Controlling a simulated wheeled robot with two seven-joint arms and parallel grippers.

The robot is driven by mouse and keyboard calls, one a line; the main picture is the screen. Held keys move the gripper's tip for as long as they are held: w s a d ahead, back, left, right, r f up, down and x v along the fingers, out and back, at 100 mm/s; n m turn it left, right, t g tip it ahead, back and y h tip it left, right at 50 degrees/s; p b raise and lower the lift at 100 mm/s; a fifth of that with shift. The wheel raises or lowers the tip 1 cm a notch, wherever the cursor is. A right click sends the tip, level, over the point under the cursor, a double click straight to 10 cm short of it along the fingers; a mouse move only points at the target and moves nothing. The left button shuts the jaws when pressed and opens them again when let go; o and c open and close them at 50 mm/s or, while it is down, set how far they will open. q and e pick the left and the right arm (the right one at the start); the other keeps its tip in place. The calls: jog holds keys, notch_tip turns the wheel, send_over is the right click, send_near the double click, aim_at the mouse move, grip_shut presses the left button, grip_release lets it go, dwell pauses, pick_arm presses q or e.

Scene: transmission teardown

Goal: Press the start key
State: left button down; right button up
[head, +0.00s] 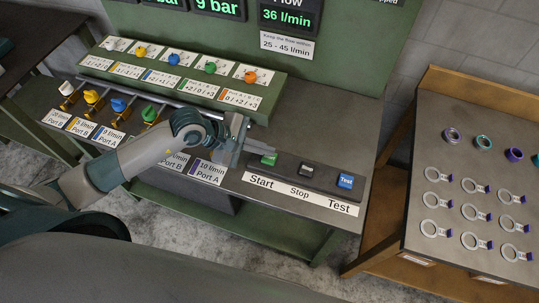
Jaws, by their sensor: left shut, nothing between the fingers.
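The start key (269,159) is a green key at the left end of a dark key strip, above the printed word Start. My left gripper (238,153) is shut and empty, close to the left of the start key. I cannot tell whether its fingertips touch the key or the strip. Part of the bench and one port label behind my left arm are hidden. My right gripper is not in view.
A green panel (180,75) with coloured knobs stands behind my left arm, with coloured port valves (118,105) to the left. Displays above include a flow reading of 36 l/min (286,16). A side table (420,180) at right holds several rings. Bench right of the keys is clear.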

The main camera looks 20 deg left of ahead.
aim_at(265, 158)
pick_arm(q)
jog(key=shift+r+p, duration=1.35)
jog(key=shift+r, duration=1.15)
